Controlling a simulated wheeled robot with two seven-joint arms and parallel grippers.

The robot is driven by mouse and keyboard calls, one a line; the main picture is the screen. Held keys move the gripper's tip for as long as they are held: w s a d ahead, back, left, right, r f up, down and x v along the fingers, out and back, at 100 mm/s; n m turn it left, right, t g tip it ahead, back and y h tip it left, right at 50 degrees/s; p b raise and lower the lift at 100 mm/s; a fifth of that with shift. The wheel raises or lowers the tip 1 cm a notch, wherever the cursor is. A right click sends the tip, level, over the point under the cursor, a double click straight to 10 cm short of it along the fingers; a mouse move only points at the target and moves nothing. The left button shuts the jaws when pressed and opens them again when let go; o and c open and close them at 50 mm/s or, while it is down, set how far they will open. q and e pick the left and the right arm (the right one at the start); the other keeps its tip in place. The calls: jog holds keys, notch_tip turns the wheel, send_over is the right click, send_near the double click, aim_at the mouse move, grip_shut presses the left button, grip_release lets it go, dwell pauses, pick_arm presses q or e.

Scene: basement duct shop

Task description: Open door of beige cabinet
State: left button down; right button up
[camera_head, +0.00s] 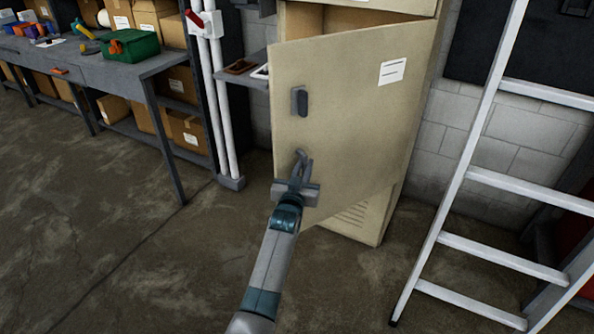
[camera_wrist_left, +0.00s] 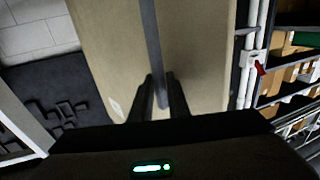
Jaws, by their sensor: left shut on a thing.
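The beige cabinet (camera_head: 368,214) stands at the centre back of the head view. Its door (camera_head: 345,130) is partly open, swung out towards me with its free edge on the left; a strip of the inside shows above it. A dark latch (camera_head: 300,102) sits near that edge. My left gripper (camera_head: 299,168) is at the door's lower left, shut on a grey bar-like handle. In the left wrist view the handle (camera_wrist_left: 153,40) runs between the fingers (camera_wrist_left: 158,92), in front of the beige door (camera_wrist_left: 205,50). My right gripper is not in view.
A ladder (camera_head: 470,172) leans at the right, near the cabinet. White pipes (camera_head: 213,90) and a small shelf (camera_head: 245,76) stand left of the door. A workbench (camera_head: 90,68) with a green bin (camera_head: 130,50) is at the far left. The floor at front left is clear.

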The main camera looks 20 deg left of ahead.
pick_arm(q)
jog(key=shift+w+d+r, duration=0.1)
jog(key=shift+d+r, duration=0.1)
jog(key=shift+r, duration=0.05)
jog(key=c, duration=1.9)
grip_release()
jog(key=shift+o, duration=0.5)
jog(key=shift+d+f, duration=0.15)
jog(key=shift+d, duration=0.05)
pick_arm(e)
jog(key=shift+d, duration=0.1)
pick_arm(q)
jog(key=shift+a, duration=0.2)
